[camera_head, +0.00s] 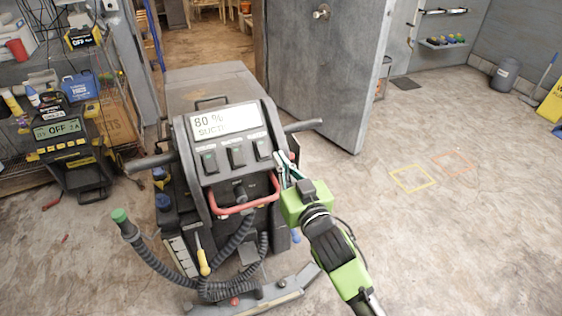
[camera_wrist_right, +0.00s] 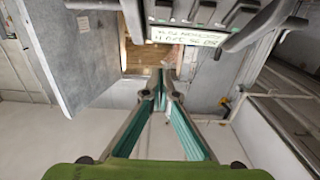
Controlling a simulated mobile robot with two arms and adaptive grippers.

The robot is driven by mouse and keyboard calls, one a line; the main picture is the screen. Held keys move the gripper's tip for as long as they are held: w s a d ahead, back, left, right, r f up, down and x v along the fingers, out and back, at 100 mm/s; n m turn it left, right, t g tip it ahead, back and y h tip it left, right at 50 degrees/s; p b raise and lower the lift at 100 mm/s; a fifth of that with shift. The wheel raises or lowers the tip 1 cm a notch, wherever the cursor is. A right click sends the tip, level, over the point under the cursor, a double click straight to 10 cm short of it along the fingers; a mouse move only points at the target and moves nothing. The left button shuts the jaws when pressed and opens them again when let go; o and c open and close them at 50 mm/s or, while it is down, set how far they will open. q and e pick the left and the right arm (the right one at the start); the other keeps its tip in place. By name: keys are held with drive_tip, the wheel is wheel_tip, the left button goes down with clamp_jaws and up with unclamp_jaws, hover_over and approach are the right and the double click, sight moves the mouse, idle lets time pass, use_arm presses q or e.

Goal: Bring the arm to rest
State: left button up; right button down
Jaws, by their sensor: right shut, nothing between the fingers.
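My right arm reaches up from the bottom of the head view. Its green gripper (camera_head: 281,162) is shut and empty, beside the right side of the cleaning machine's control panel. I cannot tell whether the fingertips touch the machine. In the right wrist view the fingers (camera_wrist_right: 161,78) meet at the tips with nothing between them. The cleaning machine (camera_head: 215,88) has a display (camera_head: 225,120) reading 80 %, with switches and a red bar (camera_head: 245,208) below. The display appears upside down in the right wrist view (camera_wrist_right: 183,36). My left gripper is not in view.
A grey door (camera_head: 325,60) stands open behind the machine. A charger (camera_head: 62,140) showing OFF and shelves with bottles are at left. Yellow (camera_head: 413,178) and orange (camera_head: 455,163) squares mark the open floor at right. A grey bin (camera_head: 505,75) stands farther back.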

drive_tip(key=shift+s, duration=0.1)
drive_tip(key=s+d+f+g+h, duration=0.1)
drive_tip(key=d+f+g, duration=0.1)
drive_tip(key=f, duration=1)
drive_tip(key=s+d+f+g+h, duration=0.1)
drive_tip(key=s+d+f+g, duration=0.1)
drive_tip(key=f, duration=1.1)
drive_tip(key=s+d+f+g+h, duration=0.15)
drive_tip(key=s+f, duration=0.25)
drive_tip(key=f, duration=0.4)
drive_tip(key=s+d+f+g, duration=0.25)
drive_tip(key=s+f, duration=0.25)
drive_tip(key=f, duration=0.3)
drive_tip(key=s+d+f+g+h, duration=0.1)
drive_tip(key=s+d+f+g, duration=0.15)
drive_tip(key=s+f, duration=0.6)
drive_tip(key=s+d+f+g, duration=0.2)
drive_tip(key=s+d+f, duration=0.2)
drive_tip(key=s+f, duration=0.45)
drive_tip(key=s+d+f+g, duration=0.2)
drive_tip(key=s+f, duration=0.1)
drive_tip(key=s, duration=0.9)
drive_tip(key=s+d+f+m+g+h, duration=0.1)
drive_tip(key=s+d+f, duration=0.2)
drive_tip(key=s, duration=0.9)
drive_tip(key=shift+f+g, duration=0.2)
drive_tip(key=shift+g, duration=0.15)
